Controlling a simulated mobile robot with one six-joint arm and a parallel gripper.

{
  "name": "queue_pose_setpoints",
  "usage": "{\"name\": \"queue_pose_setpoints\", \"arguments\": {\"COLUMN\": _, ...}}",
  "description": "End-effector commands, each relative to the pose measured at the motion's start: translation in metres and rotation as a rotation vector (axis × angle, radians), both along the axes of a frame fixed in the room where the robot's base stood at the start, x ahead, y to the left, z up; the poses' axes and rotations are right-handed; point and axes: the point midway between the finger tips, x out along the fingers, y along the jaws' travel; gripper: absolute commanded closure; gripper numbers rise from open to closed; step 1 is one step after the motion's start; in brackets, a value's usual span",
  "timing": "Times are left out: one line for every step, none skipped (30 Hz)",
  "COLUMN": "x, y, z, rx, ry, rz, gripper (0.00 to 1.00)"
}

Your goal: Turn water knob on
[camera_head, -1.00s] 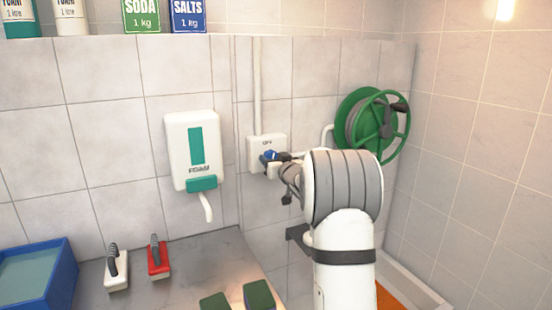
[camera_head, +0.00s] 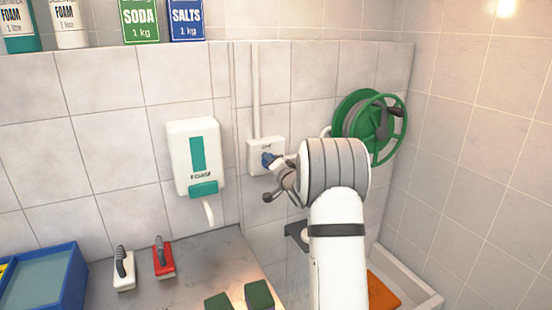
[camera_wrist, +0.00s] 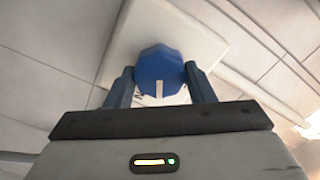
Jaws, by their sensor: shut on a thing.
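The water knob (camera_wrist: 160,66) is a blue faceted dial with a white pointer line, set on a white wall box. In the head view the knob (camera_head: 268,159) shows small on the white box (camera_head: 258,144), partly covered by my gripper. My gripper (camera_wrist: 160,78) has one finger on each side of the knob and is shut on it. In the head view my gripper (camera_head: 272,165) reaches the box from the lower right. In the wrist view the pointer line points toward the gripper body. Lettering on the box is mostly hidden.
A white foam dispenser (camera_head: 196,158) hangs left of the box. A green hose reel (camera_head: 366,124) is mounted to the right. Below are a red brush (camera_head: 163,260), a white brush (camera_head: 123,272), green pads (camera_head: 258,296) and a blue tray (camera_head: 76,282).

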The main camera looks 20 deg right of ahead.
Motion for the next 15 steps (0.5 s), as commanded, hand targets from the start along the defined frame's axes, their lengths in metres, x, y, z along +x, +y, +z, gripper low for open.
{"name": "queue_pose_setpoints", "arguments": {"x": -0.0007, "y": 0.0019, "z": -0.0053, "rx": 0.046, "ry": 0.018, "rz": 0.002, "gripper": 0.74}}
{"name": "queue_pose_setpoints", "arguments": {"x": -0.0008, "y": 0.0021, "z": -0.0054, "rx": 0.075, "ry": 0.018, "rz": 0.002, "gripper": 0.74}}
{"name": "queue_pose_setpoints", "arguments": {"x": -0.0008, "y": 0.0022, "z": -0.0056, "rx": 0.113, "ry": 0.02, "rz": 0.002, "gripper": 0.74}}
{"name": "queue_pose_setpoints", "arguments": {"x": -0.0008, "y": 0.0023, "z": -0.0058, "rx": 0.141, "ry": 0.02, "rz": 0.003, "gripper": 0.74}}
{"name": "queue_pose_setpoints", "arguments": {"x": -0.0007, "y": 0.0024, "z": -0.0059, "rx": 0.168, "ry": 0.021, "rz": 0.003, "gripper": 0.74}}
{"name": "queue_pose_setpoints", "arguments": {"x": -0.0007, "y": 0.0025, "z": -0.006, "rx": 0.205, "ry": 0.022, "rz": 0.003, "gripper": 0.74}}
{"name": "queue_pose_setpoints", "arguments": {"x": -0.0007, "y": 0.0026, "z": -0.0061, "rx": 0.232, "ry": 0.024, "rz": 0.002, "gripper": 0.74}}
{"name": "queue_pose_setpoints", "arguments": {"x": -0.0007, "y": 0.0026, "z": -0.0061, "rx": 0.259, "ry": 0.025, "rz": 0.002, "gripper": 0.74}}
{"name": "queue_pose_setpoints", "arguments": {"x": -0.0007, "y": 0.0028, "z": -0.0061, "rx": 0.293, "ry": 0.026, "rz": 0.002, "gripper": 0.74}}
{"name": "queue_pose_setpoints", "arguments": {"x": -0.0007, "y": 0.0029, "z": -0.0061, "rx": 0.318, "ry": 0.027, "rz": 0.002, "gripper": 0.74}}
{"name": "queue_pose_setpoints", "arguments": {"x": -0.0007, "y": 0.0031, "z": -0.0063, "rx": 0.341, "ry": 0.027, "rz": 0.002, "gripper": 0.74}}
{"name": "queue_pose_setpoints", "arguments": {"x": -0.0007, "y": 0.0032, "z": -0.0064, "rx": 0.372, "ry": 0.028, "rz": 0.003, "gripper": 0.74}}
{"name": "queue_pose_setpoints", "arguments": {"x": -0.0007, "y": 0.0034, "z": -0.0065, "rx": 0.394, "ry": 0.028, "rz": 0.003, "gripper": 0.74}}
{"name": "queue_pose_setpoints", "arguments": {"x": -0.0007, "y": 0.0035, "z": -0.0067, "rx": 0.416, "ry": 0.029, "rz": 0.003, "gripper": 0.74}}
{"name": "queue_pose_setpoints", "arguments": {"x": -0.0007, "y": 0.0037, "z": -0.0069, "rx": 0.442, "ry": 0.03, "rz": 0.003, "gripper": 0.74}}
